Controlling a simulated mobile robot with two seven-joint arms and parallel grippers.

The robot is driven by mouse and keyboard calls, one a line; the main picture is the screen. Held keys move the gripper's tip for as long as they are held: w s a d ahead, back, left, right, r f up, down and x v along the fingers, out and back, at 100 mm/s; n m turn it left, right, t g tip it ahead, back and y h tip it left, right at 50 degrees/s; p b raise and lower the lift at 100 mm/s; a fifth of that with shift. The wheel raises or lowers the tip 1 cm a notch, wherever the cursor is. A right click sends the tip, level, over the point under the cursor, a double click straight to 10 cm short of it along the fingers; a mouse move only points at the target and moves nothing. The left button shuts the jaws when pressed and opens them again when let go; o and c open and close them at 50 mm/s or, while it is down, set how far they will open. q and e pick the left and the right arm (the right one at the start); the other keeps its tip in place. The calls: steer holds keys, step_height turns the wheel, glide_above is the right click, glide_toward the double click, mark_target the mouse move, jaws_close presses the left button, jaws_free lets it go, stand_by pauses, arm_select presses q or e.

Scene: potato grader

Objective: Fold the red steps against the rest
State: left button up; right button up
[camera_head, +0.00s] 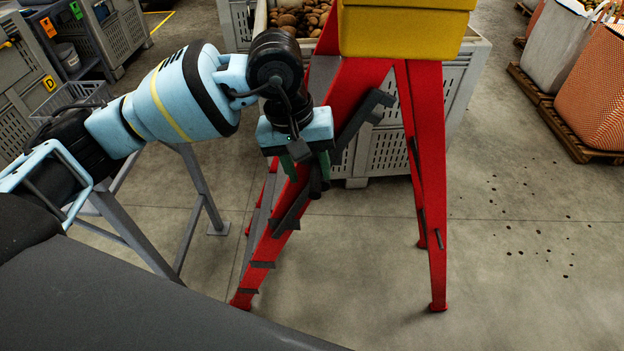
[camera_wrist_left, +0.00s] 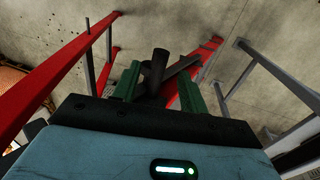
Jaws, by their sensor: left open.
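The red steps (camera_head: 429,190) stand upright with their legs spread apart on the concrete floor. They have dark treads along the left side and a yellow top (camera_head: 405,30). My left gripper (camera_head: 308,174) is at the left, tread-bearing side of the steps, pointing down, with its green fingers apart. In the left wrist view, a dark round bar (camera_wrist_left: 155,72) shows between or just beyond the open fingers (camera_wrist_left: 163,78); I cannot tell whether they touch it. Red rails (camera_wrist_left: 55,78) show on both sides there. My right gripper is not in view.
A grey slatted crate (camera_head: 392,150) of potatoes (camera_head: 300,18) stands right behind the steps. A grey metal frame (camera_head: 200,190) stands on the left. Woven bags (camera_head: 595,85) on pallets are at the right. The floor right of the steps is clear apart from small dark specks.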

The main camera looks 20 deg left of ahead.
mark_target(314, 186)
arm_select(q)
steer(key=shift+x, duration=1.9)
steer(key=shift+c, duration=0.4)
jaws_close()
